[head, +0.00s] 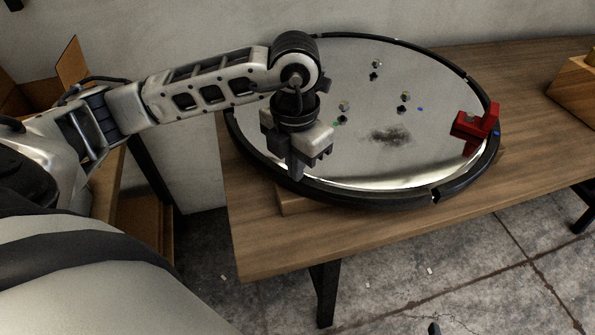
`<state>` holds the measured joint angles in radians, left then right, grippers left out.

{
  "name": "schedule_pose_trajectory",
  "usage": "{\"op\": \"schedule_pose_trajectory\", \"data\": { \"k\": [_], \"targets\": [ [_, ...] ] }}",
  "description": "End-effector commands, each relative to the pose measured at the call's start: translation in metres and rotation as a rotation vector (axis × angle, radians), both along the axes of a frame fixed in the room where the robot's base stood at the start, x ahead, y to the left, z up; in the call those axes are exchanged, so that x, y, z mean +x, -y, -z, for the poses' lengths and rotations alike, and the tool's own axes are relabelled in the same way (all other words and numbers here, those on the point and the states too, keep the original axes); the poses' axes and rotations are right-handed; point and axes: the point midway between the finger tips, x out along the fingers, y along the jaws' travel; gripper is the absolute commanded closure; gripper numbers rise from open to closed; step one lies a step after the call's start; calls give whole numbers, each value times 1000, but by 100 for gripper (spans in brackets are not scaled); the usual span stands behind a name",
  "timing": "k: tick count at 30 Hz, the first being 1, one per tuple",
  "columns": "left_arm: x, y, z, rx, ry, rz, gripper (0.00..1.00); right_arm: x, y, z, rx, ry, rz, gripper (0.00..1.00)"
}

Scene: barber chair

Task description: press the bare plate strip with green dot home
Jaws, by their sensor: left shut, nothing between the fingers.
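A round mirror-like plate (400,160) with a black rim lies on a wooden bench. A small green dot (336,124) shows on its face, just right of my left gripper. I cannot make out the edges of a separate strip around the dot; my gripper hides part of the plate there. My left gripper (297,172) points down over the plate's front left part, fingers shut and empty. I cannot tell whether its tips touch the plate or rim. My right gripper is not in view.
Several small metal studs (405,96) stand on the plate. Blue dots (420,109) show on the face and right rim. A red bracket (468,128) stands at the right rim. The bench (270,238) is clear in front. A wooden box (575,82) is at far right.

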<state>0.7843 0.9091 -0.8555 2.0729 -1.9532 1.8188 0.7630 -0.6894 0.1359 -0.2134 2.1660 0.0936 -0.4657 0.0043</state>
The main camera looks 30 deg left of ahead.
Motion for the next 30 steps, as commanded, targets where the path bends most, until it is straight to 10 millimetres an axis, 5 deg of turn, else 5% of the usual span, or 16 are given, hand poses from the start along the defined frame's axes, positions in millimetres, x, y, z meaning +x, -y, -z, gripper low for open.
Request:
{"op": "schedule_pose_trajectory", "data": {
  "k": [17, 30],
  "targets": [
    [-1, 0, 3, 1, -5, 0, 100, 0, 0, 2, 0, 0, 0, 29],
    [0, 0, -40, 0, -1, 0, 100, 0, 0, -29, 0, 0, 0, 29]
  ]
}}
